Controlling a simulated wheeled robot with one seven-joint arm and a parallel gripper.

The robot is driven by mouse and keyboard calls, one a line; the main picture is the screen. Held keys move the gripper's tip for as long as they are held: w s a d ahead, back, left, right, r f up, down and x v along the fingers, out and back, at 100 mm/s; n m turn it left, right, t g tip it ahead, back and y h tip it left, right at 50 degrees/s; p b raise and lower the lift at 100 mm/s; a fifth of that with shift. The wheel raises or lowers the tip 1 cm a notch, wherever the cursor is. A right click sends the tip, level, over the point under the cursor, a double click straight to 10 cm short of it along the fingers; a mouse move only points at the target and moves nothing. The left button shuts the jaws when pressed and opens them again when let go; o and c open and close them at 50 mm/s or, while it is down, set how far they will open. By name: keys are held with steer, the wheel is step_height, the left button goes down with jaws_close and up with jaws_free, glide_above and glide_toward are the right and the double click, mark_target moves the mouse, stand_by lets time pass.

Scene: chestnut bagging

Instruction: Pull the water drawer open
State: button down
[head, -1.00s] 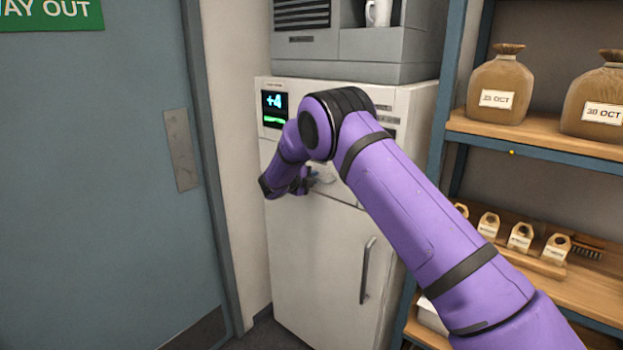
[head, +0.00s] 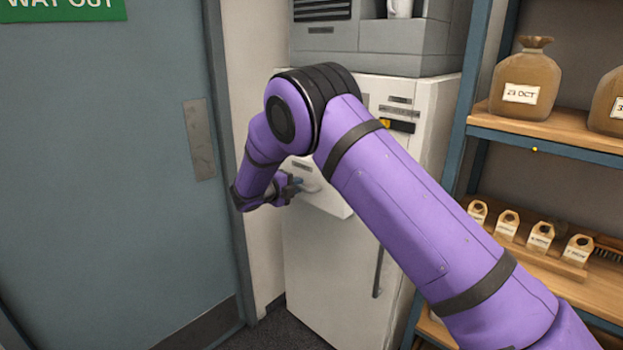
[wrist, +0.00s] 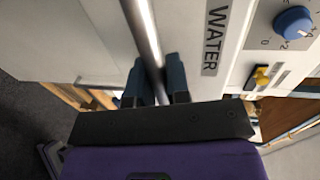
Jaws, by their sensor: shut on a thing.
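The water drawer (head: 328,199) is the pale front in the upper part of the white cabinet, and it stands out from the cabinet face. The wrist view shows its white front with a WATER label (wrist: 215,38) and a metal bar handle (wrist: 143,28). My gripper (wrist: 157,82) is shut on this bar, with one dark finger on each side. In the head view, my gripper (head: 294,187) is at the drawer front, partly hidden by my purple arm. The drawer's inside is hidden.
The cabinet's lower door (head: 330,270) has a vertical handle (head: 378,272). A blue knob (wrist: 293,22) and a yellow switch (wrist: 262,77) are near the label. A blue-grey door (head: 110,180) is at left; shelves with sacks (head: 525,80) stand at right.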

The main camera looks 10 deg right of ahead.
steer(key=f+v, duration=0.1)
steer(key=v, duration=0.7)
steer(key=shift+s+a+f, duration=0.2)
steer(key=shift+a+f, duration=0.05)
steer(key=shift+f, duration=0.15)
steer(key=c, duration=1.1)
jaws_free()
steer(key=v, duration=1)
steer(key=shift+s+a, duration=0.15)
steer(key=shift+a, duration=0.15)
steer(key=shift+r, duration=0.1)
steer(key=shift+r, duration=0.1)
